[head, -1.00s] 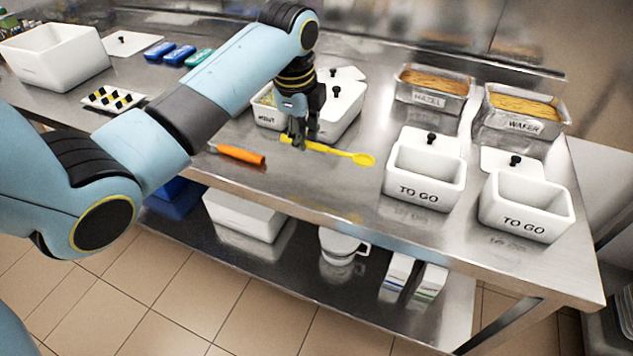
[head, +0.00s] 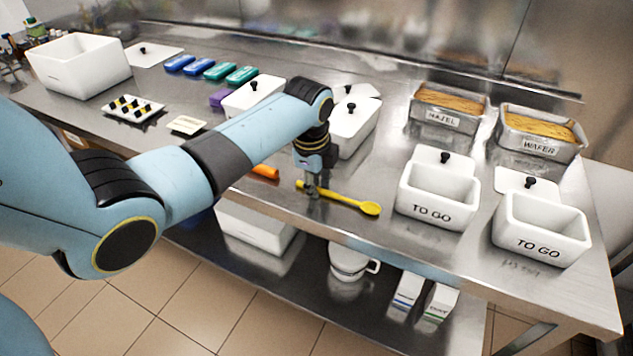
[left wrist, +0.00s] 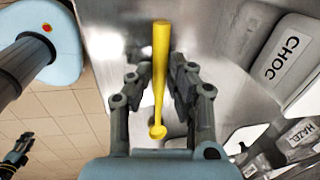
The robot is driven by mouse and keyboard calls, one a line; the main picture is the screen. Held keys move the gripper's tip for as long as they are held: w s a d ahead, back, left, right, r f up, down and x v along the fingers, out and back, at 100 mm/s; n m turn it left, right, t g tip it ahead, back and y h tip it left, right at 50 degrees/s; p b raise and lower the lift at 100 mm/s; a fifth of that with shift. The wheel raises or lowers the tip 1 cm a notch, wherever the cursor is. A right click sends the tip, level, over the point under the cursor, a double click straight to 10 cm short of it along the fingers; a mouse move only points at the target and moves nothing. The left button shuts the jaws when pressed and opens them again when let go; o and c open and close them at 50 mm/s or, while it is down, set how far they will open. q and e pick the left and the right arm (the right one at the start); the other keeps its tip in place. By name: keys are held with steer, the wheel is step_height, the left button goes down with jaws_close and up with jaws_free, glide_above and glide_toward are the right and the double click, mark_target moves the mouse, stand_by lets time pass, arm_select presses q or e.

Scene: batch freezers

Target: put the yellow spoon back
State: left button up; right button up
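The yellow spoon (head: 345,200) is near the counter's front edge in the head view, its bowl to the right. My left gripper (head: 312,192) points down with its fingers at the spoon's handle end. In the left wrist view the spoon (left wrist: 160,75) runs between the two fingers of the left gripper (left wrist: 160,78), which are close in on both sides of it. The gripper looks shut on the handle. I cannot tell how far the spoon is above the steel.
An orange handle (head: 264,172) shows partly behind my left arm. Two TO GO tubs (head: 437,206) (head: 540,243) stand to the right, with steel HAZEL (head: 440,117) and WAFER (head: 541,146) bins behind. A CHOC tub (left wrist: 283,62) shows in the left wrist view. Some steel beside the spoon is clear.

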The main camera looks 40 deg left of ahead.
arm_select(q)
steer(key=o, duration=0.3)
steer(key=shift+o, duration=0.2)
steer(key=shift+r, duration=0.1)
step_height(320, 180, up, 12)
steer(key=s, duration=0.1)
steer(key=shift+s+d+p, duration=0.25)
steer(key=shift+s+p, duration=0.05)
steer(key=shift+s, duration=0.1)
